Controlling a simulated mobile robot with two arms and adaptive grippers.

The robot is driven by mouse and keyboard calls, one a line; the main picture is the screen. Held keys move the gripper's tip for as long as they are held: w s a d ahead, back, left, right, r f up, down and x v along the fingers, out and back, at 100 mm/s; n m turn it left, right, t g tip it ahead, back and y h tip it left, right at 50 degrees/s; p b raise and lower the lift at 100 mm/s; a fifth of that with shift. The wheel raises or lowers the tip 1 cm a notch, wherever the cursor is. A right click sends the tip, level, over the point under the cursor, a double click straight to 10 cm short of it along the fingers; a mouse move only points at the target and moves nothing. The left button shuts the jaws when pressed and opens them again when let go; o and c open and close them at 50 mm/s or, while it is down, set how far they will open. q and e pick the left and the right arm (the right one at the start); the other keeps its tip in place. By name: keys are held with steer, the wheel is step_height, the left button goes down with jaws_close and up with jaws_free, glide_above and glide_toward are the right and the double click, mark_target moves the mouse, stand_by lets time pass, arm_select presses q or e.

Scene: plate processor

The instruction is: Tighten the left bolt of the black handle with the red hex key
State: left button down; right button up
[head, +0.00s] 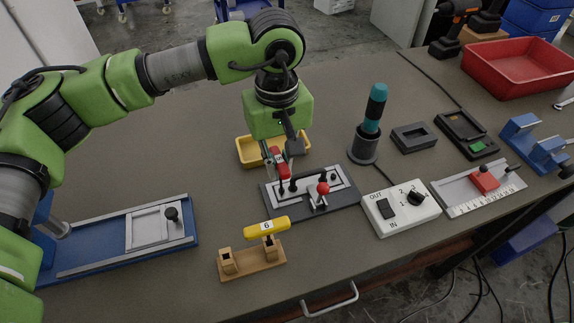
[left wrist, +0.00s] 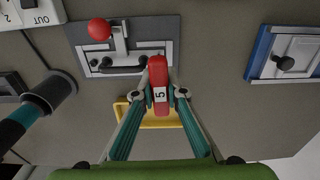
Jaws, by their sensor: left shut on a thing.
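My left gripper (head: 276,157) is shut on the red hex key (head: 283,170), which also shows in the left wrist view (left wrist: 159,85) with a "5" on its grip. The key points down over the left part of a dark plate (head: 345,208) with a light inset. The black handle (left wrist: 123,70) lies on this plate, partly hidden by the key in the head view. In the left wrist view the key's far end is by the handle's right end, its left end in the head view. I cannot tell if the tip sits in the bolt. My right gripper is not in view.
A lever with a red ball (head: 323,188) stands on the same plate. A yellow tray (head: 244,153) is behind. A yellow "6" grip (head: 266,227) rests on a wooden stand (head: 250,267) in front. A white switch box (head: 401,221) and a teal-handled tool (head: 375,107) are at right.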

mark_target(275, 153)
arm_select(q)
steer(key=shift+w+a+f+m+b, duration=0.1)
steer(key=shift+a+m+b, duration=0.2)
steer(key=shift+m, duration=0.2)
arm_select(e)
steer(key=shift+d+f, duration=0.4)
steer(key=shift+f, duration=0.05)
arm_select(q)
steer(key=shift+w+f+m+b, duration=0.1)
steer(key=shift+m+b, duration=0.3)
steer(key=shift+m, duration=0.1)
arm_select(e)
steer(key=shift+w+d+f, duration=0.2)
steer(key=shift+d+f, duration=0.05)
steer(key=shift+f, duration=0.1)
arm_select(q)
steer(key=shift+a+m, duration=0.15)
steer(key=shift+m, duration=0.15)
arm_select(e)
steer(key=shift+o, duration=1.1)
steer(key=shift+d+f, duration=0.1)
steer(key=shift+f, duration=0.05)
arm_select(q)
steer(key=shift+a+m, duration=0.1)
steer(key=shift+m, duration=0.2)
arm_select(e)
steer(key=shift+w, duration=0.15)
arm_select(q)
steer(key=shift+b, duration=0.3)
steer(key=shift+r, duration=0.2)
